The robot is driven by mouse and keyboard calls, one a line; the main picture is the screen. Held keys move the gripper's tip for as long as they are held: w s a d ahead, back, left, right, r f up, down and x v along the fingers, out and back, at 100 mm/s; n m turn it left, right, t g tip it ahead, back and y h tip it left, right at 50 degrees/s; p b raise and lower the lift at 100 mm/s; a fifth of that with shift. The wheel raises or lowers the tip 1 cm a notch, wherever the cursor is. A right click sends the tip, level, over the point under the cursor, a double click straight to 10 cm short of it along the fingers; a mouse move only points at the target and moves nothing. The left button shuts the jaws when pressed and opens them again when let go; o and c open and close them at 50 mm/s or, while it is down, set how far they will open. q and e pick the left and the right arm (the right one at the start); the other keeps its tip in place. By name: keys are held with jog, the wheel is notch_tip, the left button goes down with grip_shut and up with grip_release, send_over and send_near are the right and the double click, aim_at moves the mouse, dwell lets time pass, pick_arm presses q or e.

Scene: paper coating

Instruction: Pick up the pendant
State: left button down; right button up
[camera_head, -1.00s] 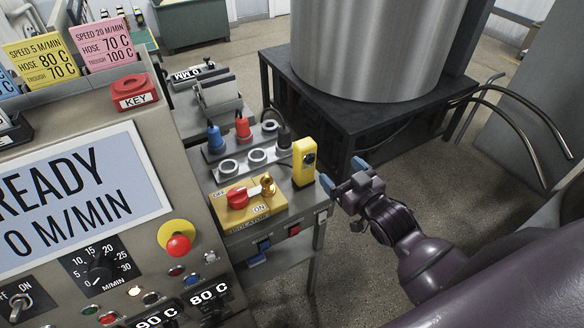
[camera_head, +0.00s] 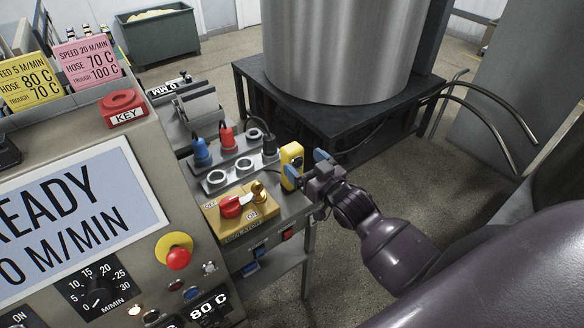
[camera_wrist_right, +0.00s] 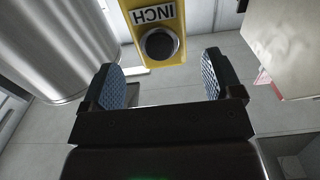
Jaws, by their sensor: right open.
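The pendant (camera_head: 296,152) is a small yellow box standing upright at the right end of the grey bench. In the right wrist view the pendant (camera_wrist_right: 178,22) shows a black round button and an INCH label, upside down. My right gripper (camera_head: 306,168) is open, with blue pads, right beside the pendant and partly covering it in the head view. In the right wrist view the gripper (camera_wrist_right: 162,80) has nothing between its fingers. The pendant lies just ahead of the fingertips, roughly centred on the gap. I cannot tell whether they touch. My left gripper is not in view.
A yellow isolator switch (camera_head: 258,214) with a red knob and brass padlock sits left of the pendant. Blue and red plugs (camera_head: 227,136) stand behind it. A large metal drum (camera_head: 340,50) rests on a black stand. The control panel (camera_head: 70,215) fills the left.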

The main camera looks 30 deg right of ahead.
aim_at(297, 157)
jog(key=shift+w+a+r+p, duration=0.15)
jog(key=shift+w+a, duration=0.1)
jog(key=shift+w, duration=1.05)
jog(key=shift+w+a+f+p, duration=0.15)
jog(key=shift+w+a, duration=0.1)
jog(key=shift+w, duration=1)
jog(key=shift+r, duration=0.1)
jog(key=shift+r, duration=0.1)
jog(key=c, duration=1.5)
